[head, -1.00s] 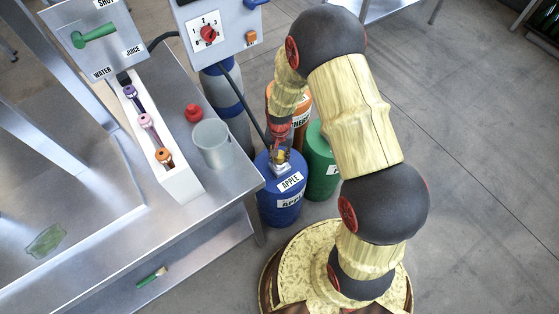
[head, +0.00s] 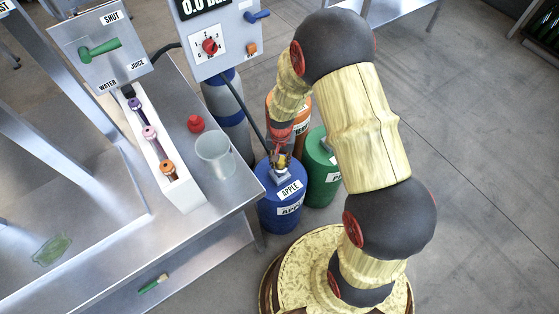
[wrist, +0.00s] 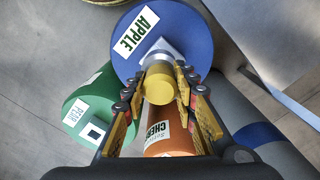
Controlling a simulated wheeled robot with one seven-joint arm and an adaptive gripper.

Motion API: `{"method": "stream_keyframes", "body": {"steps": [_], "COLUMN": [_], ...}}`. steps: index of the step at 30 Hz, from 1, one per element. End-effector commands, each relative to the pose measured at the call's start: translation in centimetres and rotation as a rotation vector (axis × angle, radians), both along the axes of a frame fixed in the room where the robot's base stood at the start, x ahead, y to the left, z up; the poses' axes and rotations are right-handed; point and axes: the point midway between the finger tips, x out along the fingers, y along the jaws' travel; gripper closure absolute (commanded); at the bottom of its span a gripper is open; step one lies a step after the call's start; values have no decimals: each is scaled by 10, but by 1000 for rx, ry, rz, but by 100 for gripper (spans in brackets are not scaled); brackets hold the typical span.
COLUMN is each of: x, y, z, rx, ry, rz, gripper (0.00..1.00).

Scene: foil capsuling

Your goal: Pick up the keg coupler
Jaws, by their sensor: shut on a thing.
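The keg coupler (wrist: 160,84) shows in the wrist view as a yellow cylinder with a grey metal collar below it. My gripper (wrist: 163,74) is shut on it, one finger on each side. The coupler is at the top of the blue APPLE keg (wrist: 190,30); I cannot tell whether it is seated or just clear. In the head view my gripper (head: 280,156) points down over the blue keg (head: 281,212), and its fingers partly hide the coupler (head: 282,173).
A green keg (head: 322,172) and an orange CHERRY keg (wrist: 172,143) stand close beside the blue one. A dark hose (head: 249,115) runs down from the gauge panel (head: 222,42). The steel bench (head: 190,235) with a clear cup (head: 215,158) is just left.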

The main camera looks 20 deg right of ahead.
Motion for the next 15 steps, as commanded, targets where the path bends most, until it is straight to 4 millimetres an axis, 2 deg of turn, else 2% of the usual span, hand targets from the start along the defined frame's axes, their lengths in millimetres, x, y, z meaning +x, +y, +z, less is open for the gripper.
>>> {"method": "stream_keyframes", "body": {"steps": [1, 7, 10, 15], "x": [-9, -43, -70, -102], "y": [0, 0, 0, 0], "z": [14, 56, 64, 77], "rx": [0, 0, 0, 0], "ry": [0, -2, 1, 1], "rz": [0, 0, 0, 0], "gripper": [100, 100, 100, 100]}}
